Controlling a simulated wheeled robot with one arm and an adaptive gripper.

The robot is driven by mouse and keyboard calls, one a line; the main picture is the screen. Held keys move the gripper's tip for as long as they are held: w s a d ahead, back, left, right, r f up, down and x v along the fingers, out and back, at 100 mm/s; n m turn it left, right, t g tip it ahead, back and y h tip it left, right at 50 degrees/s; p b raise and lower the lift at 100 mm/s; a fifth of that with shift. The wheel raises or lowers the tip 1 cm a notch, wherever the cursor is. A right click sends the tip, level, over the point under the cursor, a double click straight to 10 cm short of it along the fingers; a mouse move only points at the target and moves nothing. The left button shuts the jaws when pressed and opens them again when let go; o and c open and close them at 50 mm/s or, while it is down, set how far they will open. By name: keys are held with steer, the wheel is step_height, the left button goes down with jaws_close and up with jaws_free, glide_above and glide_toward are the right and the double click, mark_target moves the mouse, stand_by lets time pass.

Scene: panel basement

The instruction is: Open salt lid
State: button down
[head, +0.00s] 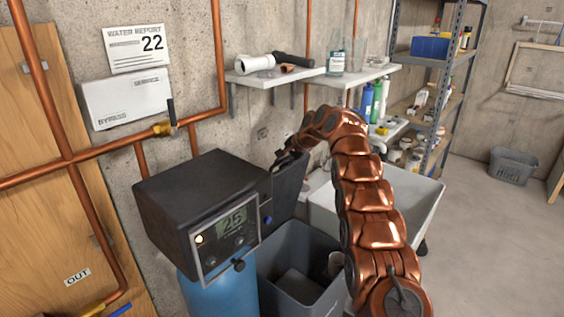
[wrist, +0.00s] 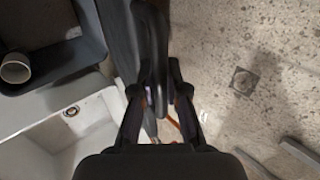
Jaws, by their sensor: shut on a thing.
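The salt lid (head: 288,188) is a dark panel standing nearly upright beside the dark control box, above the open grey salt bin (head: 330,266). In the wrist view the lid (wrist: 122,40) is a dark strip seen edge-on. My gripper (head: 287,157) is at the lid's top edge, and its fingers (wrist: 157,98) are closed on it. The exact contact is hard to see, dark on dark. Part of the bin's inside shows, with a pale cup (wrist: 16,68) in it.
The control box (head: 200,203) with a "25" display sits left of the lid on a blue tank (head: 222,294). A white sink (head: 405,200) is behind my arm. Copper pipes (head: 110,150) and a shelf (head: 275,76) are on the wall. Open floor lies right.

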steer(key=shift+a, duration=0.15)
steer(key=c, duration=1.2)
jaws_free()
steer(key=shift+r, duration=0.1)
steer(key=v, duration=1.2)
